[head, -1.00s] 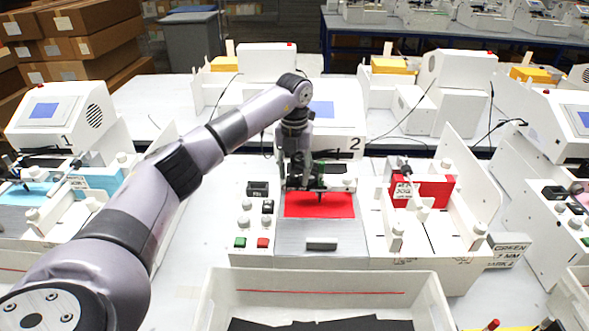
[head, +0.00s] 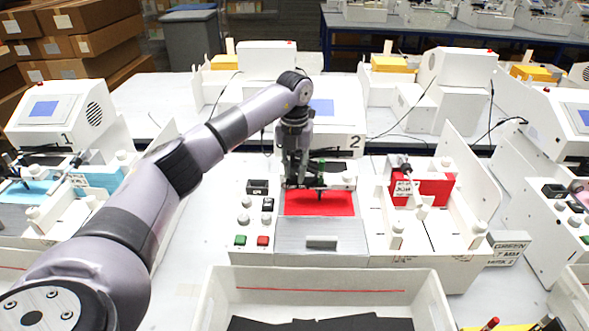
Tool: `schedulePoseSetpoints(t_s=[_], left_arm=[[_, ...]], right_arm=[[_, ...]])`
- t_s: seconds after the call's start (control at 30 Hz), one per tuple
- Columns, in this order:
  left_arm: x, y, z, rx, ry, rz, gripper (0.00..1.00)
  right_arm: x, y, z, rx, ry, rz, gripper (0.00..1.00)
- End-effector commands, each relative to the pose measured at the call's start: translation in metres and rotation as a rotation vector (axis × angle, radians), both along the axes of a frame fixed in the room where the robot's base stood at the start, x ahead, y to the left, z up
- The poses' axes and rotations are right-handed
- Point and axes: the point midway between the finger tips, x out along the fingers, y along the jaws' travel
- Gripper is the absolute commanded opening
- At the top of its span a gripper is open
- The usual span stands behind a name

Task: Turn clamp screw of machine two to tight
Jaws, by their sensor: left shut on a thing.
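Machine two (head: 346,112) stands in the middle, marked with a black 2, with a red sheet (head: 330,207) on its bed under the pen carriage (head: 335,188). My left arm reaches in from the left and its gripper (head: 304,184) points down at the carriage, above the red sheet's back edge. It is shut on a small part there, likely the clamp screw, which the fingers mostly hide. A bit of green shows beside the fingers. I cannot tell how far the screw is turned. My right gripper does not show.
A green button (head: 240,240), a red button (head: 263,240) and several knobs sit left of the bed. A white bin (head: 440,300) with dark sheets stands in front. Machine one (head: 62,112) is at left. A red block (head: 436,188) sits in the unit at right.

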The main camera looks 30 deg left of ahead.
Motion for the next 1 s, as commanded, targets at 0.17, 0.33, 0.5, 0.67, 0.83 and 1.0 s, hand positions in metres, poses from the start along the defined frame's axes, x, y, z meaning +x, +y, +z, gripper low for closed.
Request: schedulePoseSetpoints(t_s=[0.17,0.33,0.5,0.67,0.83,1.0], left_arm=[[0.0001,0.0006,0.0006,0.001,-0.001,-0.020,0.00],[0.0005,0.0006,0.0008,0.001,-0.002,-0.088,0.00],[0.0007,0.0004,0.0007,0.001,-0.002,-0.207,0.00],[0.0007,0.0000,0.0009,0.001,-0.002,-0.355,0.00],[0.0007,-0.0003,0.0010,0.000,-0.002,-0.517,0.00],[0.0008,-0.0003,0.0009,0.002,-0.003,-0.678,0.00]], right_arm=[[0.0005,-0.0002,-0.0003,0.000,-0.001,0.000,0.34],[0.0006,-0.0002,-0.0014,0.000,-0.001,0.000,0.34],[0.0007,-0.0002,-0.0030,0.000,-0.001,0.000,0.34],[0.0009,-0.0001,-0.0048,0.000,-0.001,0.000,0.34],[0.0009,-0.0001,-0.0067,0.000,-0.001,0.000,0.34],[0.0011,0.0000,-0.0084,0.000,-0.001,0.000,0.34]])
